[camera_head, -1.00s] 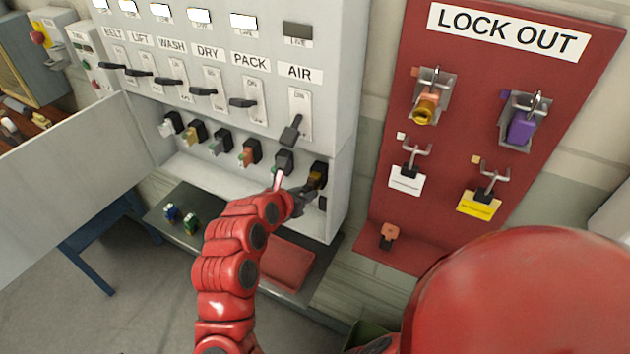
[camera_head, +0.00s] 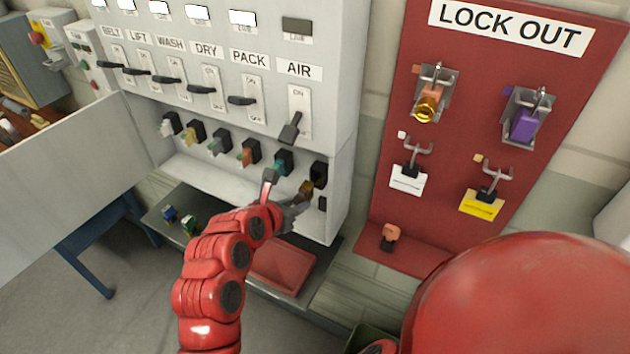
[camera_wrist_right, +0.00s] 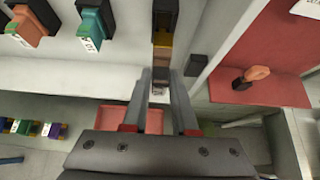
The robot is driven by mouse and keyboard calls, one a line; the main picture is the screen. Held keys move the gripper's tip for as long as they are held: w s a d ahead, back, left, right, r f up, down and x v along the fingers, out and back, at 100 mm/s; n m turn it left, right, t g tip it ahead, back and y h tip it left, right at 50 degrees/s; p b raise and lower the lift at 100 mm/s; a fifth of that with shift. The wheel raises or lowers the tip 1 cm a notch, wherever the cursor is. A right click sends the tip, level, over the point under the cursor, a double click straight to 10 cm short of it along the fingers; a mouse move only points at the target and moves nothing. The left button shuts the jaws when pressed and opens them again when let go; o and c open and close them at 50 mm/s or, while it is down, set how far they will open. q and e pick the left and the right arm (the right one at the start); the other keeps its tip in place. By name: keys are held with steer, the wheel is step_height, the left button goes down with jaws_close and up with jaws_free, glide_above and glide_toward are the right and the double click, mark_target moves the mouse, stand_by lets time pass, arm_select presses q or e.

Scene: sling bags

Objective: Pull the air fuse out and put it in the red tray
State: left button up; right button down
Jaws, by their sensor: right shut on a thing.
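The air fuse, an amber-brown plug (camera_head: 306,188), is at the rightmost black socket (camera_head: 319,172) in the row under the switches. In the right wrist view the fuse (camera_wrist_right: 162,52) lies in line with its socket, with a dark gap above its amber part; I cannot tell whether it is fully clear. My right gripper (camera_head: 297,200) is shut on the fuse's near end, and its two fingers (camera_wrist_right: 164,90) flank it. The red tray (camera_head: 280,266) lies on the shelf below, partly behind my right arm. It shows between and beside the fingers (camera_wrist_right: 112,118). My left gripper is not in view.
Several other fuses, such as the teal one (camera_head: 275,168), sit in sockets to the left. A blue fuse (camera_head: 169,214) and a green one (camera_head: 189,224) lie on the shelf. The cabinet's right wall (camera_head: 343,190) and the red lockout board (camera_head: 385,150) stand at right.

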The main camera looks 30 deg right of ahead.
steer(key=shift+s+a+b, duration=0.5)
steer(key=shift+s+a, duration=0.05)
steer(key=shift+a, duration=0.3)
steer(key=shift+s+a+b, duration=0.45)
steer(key=shift+s+a, duration=0.05)
steer(key=shift+a, duration=0.35)
